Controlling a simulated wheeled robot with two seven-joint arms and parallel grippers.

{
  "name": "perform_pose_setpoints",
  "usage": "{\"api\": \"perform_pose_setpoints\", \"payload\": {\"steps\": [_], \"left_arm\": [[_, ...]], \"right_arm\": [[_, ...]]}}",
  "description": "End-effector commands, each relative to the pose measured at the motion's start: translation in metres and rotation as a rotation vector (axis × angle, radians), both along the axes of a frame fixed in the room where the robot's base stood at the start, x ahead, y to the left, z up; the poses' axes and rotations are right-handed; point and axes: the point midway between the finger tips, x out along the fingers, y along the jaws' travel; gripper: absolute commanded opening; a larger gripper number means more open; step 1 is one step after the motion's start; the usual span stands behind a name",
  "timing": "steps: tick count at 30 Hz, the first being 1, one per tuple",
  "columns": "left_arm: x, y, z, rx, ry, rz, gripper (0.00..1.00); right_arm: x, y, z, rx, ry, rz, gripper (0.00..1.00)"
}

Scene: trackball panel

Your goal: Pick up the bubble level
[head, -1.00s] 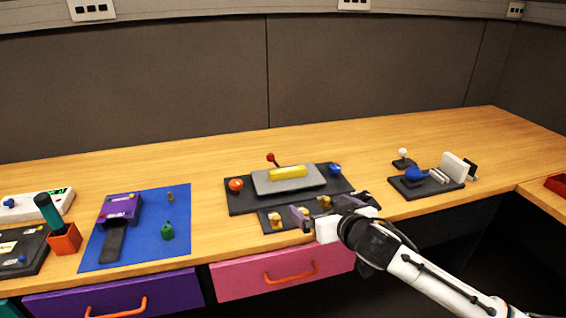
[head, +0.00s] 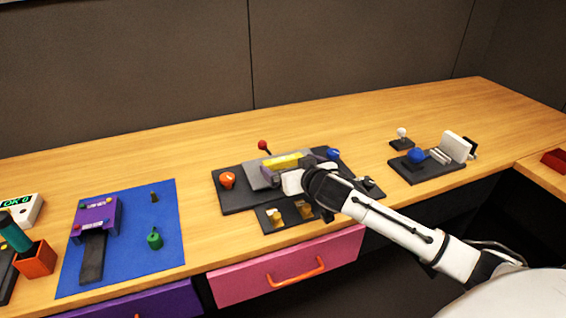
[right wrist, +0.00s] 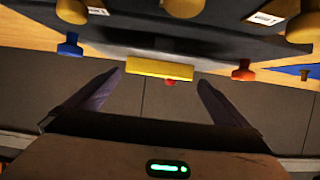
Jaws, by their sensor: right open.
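The bubble level, a yellow bar (head: 283,160), lies on a raised grey plate (head: 256,178) on the black panel (head: 236,199). My right gripper (head: 292,172) is open and empty, right at the near side of the bar and partly covering it in the head view. In the right wrist view the yellow bar (right wrist: 160,69) lies across the gap between the two spread fingers (right wrist: 160,82), around the level of their tips. I cannot tell whether the fingers touch anything. My left gripper is not in view.
An orange knob (head: 227,180) and a blue knob (head: 333,154) flank the plate, with a red-topped lever (head: 263,146) behind. Yellow knobs (head: 304,209) stand in front. A blue mat (head: 120,255) lies left, a trackball panel (head: 430,163) right. The table behind is clear.

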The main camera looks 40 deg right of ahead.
Motion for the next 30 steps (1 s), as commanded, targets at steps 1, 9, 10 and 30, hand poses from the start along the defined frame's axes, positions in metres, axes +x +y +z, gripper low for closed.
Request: {"api": "perform_pose_setpoints", "payload": {"steps": [1, 9, 10, 30], "left_arm": [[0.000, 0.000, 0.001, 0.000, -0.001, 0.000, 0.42], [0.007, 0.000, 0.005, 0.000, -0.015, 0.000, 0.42], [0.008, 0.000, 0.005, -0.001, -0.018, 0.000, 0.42], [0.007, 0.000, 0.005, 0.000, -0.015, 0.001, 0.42]], "right_arm": [[0.007, -0.003, -0.002, -0.001, -0.001, -0.002, 1.00], [0.032, -0.009, -0.014, -0.002, -0.001, -0.001, 1.00], [0.033, -0.009, -0.014, -0.001, -0.001, 0.000, 1.00], [0.034, -0.009, -0.012, 0.000, -0.002, 0.000, 0.70]]}}
